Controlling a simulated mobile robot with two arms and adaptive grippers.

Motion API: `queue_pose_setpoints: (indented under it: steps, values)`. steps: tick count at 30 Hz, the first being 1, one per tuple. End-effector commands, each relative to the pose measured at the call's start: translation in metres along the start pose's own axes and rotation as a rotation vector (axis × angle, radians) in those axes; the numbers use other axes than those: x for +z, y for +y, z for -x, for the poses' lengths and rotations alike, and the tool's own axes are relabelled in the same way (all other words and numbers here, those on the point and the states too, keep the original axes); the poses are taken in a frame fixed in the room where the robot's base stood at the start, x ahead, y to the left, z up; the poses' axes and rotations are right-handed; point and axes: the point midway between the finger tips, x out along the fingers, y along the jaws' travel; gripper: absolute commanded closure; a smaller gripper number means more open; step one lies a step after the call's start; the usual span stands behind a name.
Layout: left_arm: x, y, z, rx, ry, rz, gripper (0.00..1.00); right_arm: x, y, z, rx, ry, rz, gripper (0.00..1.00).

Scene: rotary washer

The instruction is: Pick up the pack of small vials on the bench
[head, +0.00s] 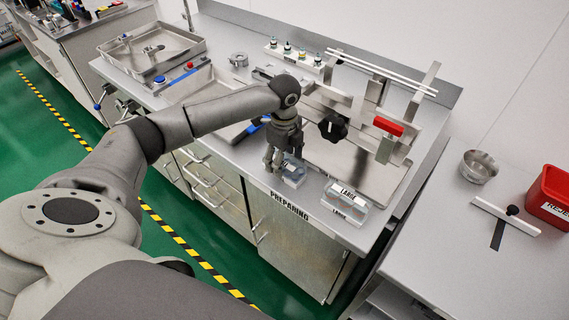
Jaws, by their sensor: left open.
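A small clear pack (294,178), which looks like the pack of small vials, sits near the front edge of the steel bench, above the "PREPARING" label. My left gripper (281,162) points down, open, right at this pack. Its fingers overlap the pack's upper left part in the picture and hide some of it. I cannot tell whether they touch it or are around it. A second clear pack (344,206) marked "LARGE" stands to the right, apart from the gripper. My right gripper is not in view.
A steel fixture with a black knob (333,127) and a red-handled part (388,126) stand behind the packs. A white rack with several small bottles (295,56) is at the back. A steel bowl (480,167) and red bin (548,197) are on the right-hand bench.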

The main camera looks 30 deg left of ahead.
Motion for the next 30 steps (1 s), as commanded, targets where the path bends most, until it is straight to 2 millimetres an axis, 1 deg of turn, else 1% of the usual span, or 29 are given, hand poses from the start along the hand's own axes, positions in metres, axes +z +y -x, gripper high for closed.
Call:
queue_pose_setpoints:
  steps: [1,4,8,12,18,24,30]
  values:
    - [-0.001,0.001,-0.006,0.003,0.001,-0.001,0.31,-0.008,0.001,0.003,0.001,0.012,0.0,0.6]
    - [-0.001,0.001,-0.016,0.002,0.001,0.0,0.31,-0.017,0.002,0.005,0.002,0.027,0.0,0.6]
    - [-0.001,0.0,-0.019,-0.001,0.0,-0.001,0.31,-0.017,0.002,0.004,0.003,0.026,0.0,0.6]
    - [-0.001,0.0,-0.019,-0.001,0.0,-0.001,0.31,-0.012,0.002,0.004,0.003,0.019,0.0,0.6]
    - [-0.001,0.0,-0.019,-0.001,0.0,-0.001,0.57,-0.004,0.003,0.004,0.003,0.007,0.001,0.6]
    - [-0.001,0.0,-0.019,-0.001,0.0,-0.001,0.82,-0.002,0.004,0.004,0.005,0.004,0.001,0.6]
    - [-0.001,0.0,-0.018,-0.002,0.0,0.0,0.83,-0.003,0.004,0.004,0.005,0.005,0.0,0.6]
